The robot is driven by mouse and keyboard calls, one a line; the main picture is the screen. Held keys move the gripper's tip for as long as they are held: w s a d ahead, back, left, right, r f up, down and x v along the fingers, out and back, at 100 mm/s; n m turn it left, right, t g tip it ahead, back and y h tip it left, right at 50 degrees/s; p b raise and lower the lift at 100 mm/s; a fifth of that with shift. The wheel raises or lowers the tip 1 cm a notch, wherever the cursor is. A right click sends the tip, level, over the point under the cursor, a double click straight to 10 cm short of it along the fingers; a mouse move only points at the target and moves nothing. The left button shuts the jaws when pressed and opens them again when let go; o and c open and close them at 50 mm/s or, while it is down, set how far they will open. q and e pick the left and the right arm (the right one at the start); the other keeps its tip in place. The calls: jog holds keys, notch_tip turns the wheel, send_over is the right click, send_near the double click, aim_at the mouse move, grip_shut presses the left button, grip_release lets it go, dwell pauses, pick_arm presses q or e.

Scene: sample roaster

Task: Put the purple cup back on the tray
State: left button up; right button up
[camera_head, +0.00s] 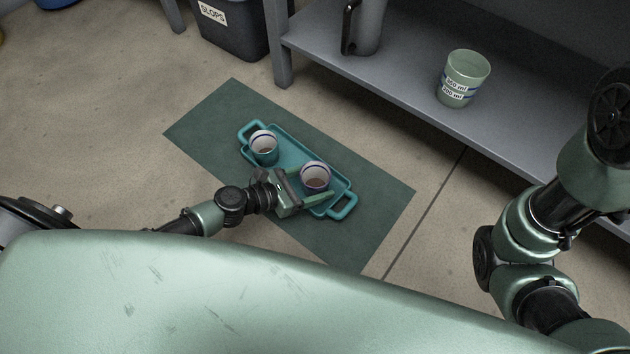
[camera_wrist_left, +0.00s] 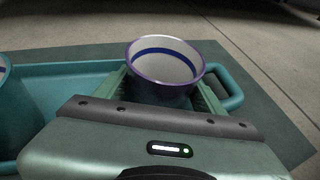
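The purple cup (camera_head: 315,176), pale inside with a blue band below its rim, is upright at the right part of the teal tray (camera_head: 291,154). It also shows in the left wrist view (camera_wrist_left: 166,72). My left gripper (camera_head: 314,184) has one finger on each side of this cup, close against its wall. It appears shut on the cup; the contact spots are partly hidden. In the head view the cup's base appears at the tray's surface, but any small gap under it is hidden. My right gripper is out of view; only right arm links show.
A teal cup (camera_head: 264,147) stands at the tray's left end. The tray lies on a dark green mat (camera_head: 215,118) on the floor. A grey shelf (camera_head: 405,80) holds a green measuring cup (camera_head: 464,78) and a grey jug (camera_head: 367,26). A slops bin (camera_head: 232,32) stands behind.

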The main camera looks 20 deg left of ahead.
pick_arm(q)
jog(key=shift+o, duration=0.5)
jog(key=shift+r, duration=0.25)
jog(key=p+v, duration=0.5)
jog(key=v, duration=0.6)
jog(key=shift+d+r+p, duration=0.1)
jog(key=shift+p, duration=0.2)
jog(key=shift+s+a+r, duration=0.1)
jog(key=shift+s+a, duration=0.25)
jog(key=shift+a, duration=0.05)
